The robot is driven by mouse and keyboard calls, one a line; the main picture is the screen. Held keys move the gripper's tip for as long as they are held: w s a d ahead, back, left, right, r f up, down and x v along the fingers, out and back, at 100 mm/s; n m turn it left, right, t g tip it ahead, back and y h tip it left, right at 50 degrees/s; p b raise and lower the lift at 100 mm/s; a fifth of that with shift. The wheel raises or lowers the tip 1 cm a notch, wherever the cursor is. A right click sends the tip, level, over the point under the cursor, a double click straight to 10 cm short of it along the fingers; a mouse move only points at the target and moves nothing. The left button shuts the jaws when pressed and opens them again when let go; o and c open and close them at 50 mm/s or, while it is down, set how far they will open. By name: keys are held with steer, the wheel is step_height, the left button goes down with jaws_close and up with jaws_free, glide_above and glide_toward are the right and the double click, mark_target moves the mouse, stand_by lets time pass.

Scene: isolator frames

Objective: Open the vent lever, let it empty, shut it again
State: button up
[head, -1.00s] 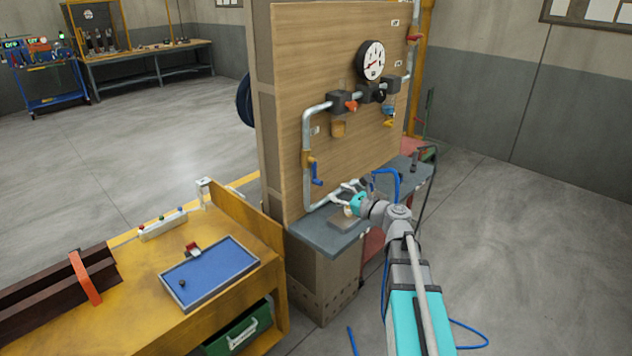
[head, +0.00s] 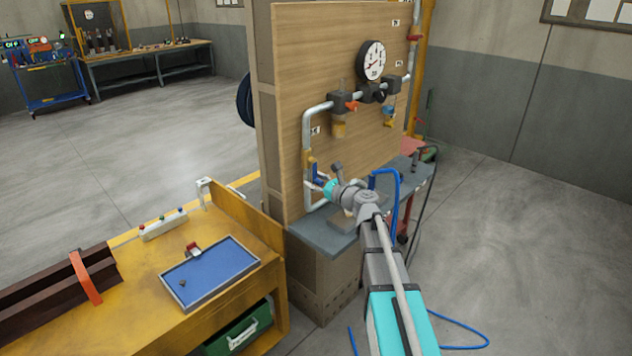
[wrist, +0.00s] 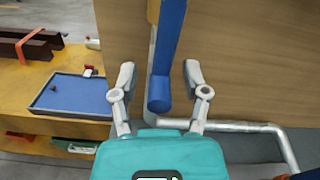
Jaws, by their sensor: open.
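A blue lever (wrist: 165,62) hangs down from the yellow valve body (head: 308,160) on the left pipe of the wooden panel. In the head view the lever (head: 320,172) is partly hidden by my gripper. My gripper (wrist: 159,78) is open, with one finger on each side of the lever's lower end. Gaps show between the lever and both fingers, so it is not clamped. In the head view my gripper (head: 316,186) is at the panel's lower left. I cannot read any label that marks the vent lever.
The grey bench top (head: 318,235) lies below the panel. A yellow workbench with a blue tray (head: 210,271) stands at left. The pipe (wrist: 245,127) bends right, below the lever.

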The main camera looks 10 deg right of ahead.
jaws_close()
steer(key=shift+a+n, duration=0.2)
steer(key=shift+n, duration=0.1)
stand_by(0.4)
